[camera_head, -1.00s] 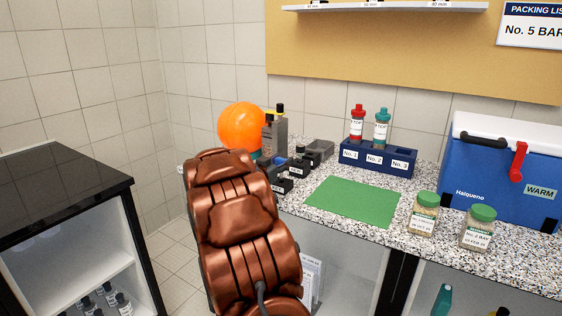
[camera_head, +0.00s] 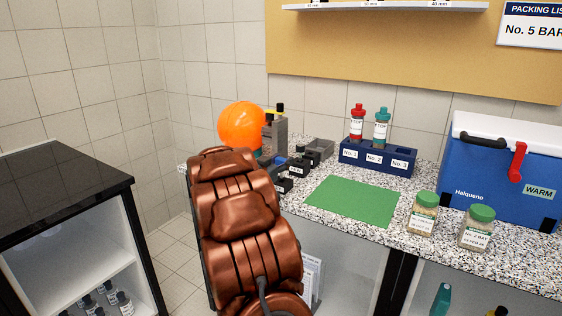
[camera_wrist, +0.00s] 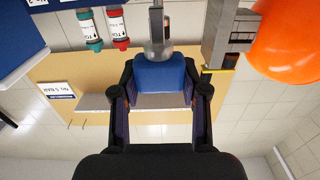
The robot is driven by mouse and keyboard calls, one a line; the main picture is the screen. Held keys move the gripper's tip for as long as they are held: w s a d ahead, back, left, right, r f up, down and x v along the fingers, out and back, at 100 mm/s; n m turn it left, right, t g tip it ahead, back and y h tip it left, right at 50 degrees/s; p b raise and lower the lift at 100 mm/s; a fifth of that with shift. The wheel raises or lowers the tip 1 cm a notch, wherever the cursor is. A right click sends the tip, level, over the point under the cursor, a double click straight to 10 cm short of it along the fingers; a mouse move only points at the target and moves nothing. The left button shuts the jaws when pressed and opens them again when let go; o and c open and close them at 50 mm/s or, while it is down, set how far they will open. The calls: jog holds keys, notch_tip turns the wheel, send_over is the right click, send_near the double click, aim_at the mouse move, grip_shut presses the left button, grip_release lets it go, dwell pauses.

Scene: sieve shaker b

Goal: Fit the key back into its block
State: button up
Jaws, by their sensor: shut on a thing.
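In the wrist view my gripper (camera_wrist: 160,95) is shut on a blue piece with a grey metal shaft and rounded collar, which I take to be the key (camera_wrist: 160,75). The shaft points away from the fingers, toward the top of the picture. In the head view my copper-coloured arm hides the gripper and the key. Several small dark blocks (camera_head: 297,170) with white labels stand on the counter just right of the arm. I cannot tell which one is the key's block. The key's contact with any block is not visible.
A big orange ball (camera_head: 241,126) and a tall grey unit (camera_head: 275,135) stand behind the arm. A blue rack (camera_head: 378,159) holds a red-capped and a teal-capped bottle. A green mat (camera_head: 352,201) lies clear. Two green-lidded jars (camera_head: 422,213) and a blue cooler (camera_head: 506,170) are right.

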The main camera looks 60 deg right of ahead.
jog(key=shift+f+b, duration=0.55)
jog(key=shift+f, duration=1.25)
jog(key=o, duration=1.1)
jog(key=shift+a, duration=0.15)
jog(key=a, duration=1.1)
jog(key=shift+s+a, duration=0.25)
jog(key=shift+a, duration=0.1)
jog(key=shift+r, duration=0.1)
